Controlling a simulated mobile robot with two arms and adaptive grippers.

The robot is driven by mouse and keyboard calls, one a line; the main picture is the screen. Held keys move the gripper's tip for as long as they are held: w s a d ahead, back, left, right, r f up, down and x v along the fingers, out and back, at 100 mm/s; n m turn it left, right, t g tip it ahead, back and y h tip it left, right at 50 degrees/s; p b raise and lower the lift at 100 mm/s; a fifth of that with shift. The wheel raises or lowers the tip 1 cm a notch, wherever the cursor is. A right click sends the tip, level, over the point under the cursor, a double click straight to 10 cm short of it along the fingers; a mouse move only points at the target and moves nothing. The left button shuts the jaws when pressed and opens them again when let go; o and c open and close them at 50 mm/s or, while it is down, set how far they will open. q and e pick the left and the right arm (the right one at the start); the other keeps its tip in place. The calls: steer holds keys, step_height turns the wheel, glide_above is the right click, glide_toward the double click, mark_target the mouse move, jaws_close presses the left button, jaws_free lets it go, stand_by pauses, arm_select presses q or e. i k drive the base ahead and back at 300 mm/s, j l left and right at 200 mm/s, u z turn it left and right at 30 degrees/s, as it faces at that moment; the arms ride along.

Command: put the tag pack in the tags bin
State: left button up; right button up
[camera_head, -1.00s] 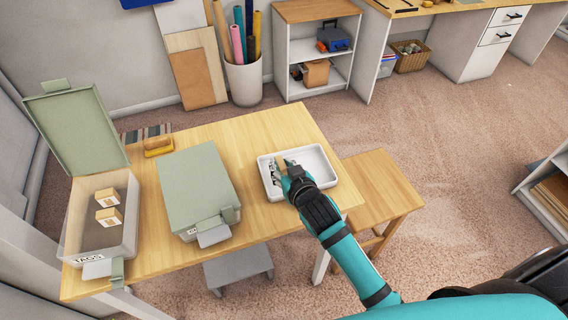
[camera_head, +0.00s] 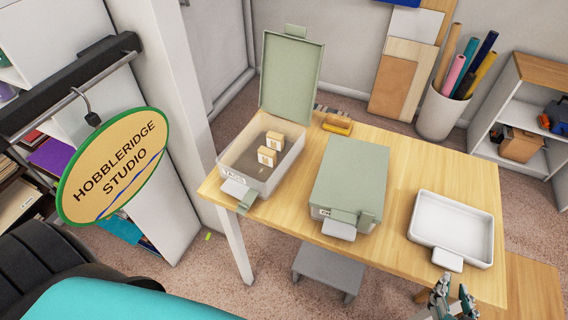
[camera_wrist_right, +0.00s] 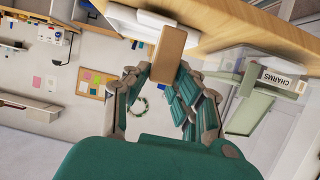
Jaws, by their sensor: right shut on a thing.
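My right gripper (camera_head: 452,294) is at the bottom right of the head view, in front of the table's near edge. In the right wrist view its fingers are shut on a tan block, the tag pack (camera_wrist_right: 168,52). In the head view the pack cannot be made out. The tags bin (camera_head: 236,166) stands at the table's left end, a clear-walled box with its green lid (camera_head: 290,80) raised open. Two similar tan packs with white labels sit inside it. My left gripper is not in view.
A closed green-lidded bin (camera_head: 350,182) stands right of the tags bin; its label reads CHARMS in the wrist view (camera_wrist_right: 282,80). An empty white tray (camera_head: 452,222) is at the table's right. A tan-and-yellow item (camera_head: 337,124) lies behind the bins. A sign (camera_head: 115,165) hangs left.

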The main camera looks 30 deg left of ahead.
mark_target(252, 176)
steer(key=j, duration=0.5)
steer(key=k+j+z, duration=0.15)
steer(key=j, duration=0.9)
steer(key=k+j+z, duration=0.15)
steer(key=j, duration=0.85)
steer(key=k+j+z, duration=0.15)
steer(key=j, duration=0.9)
steer(key=k+j+z, duration=0.1)
steer(key=j, duration=0.4)
steer(key=i, duration=0.2)
steer(key=l, duration=0.1)
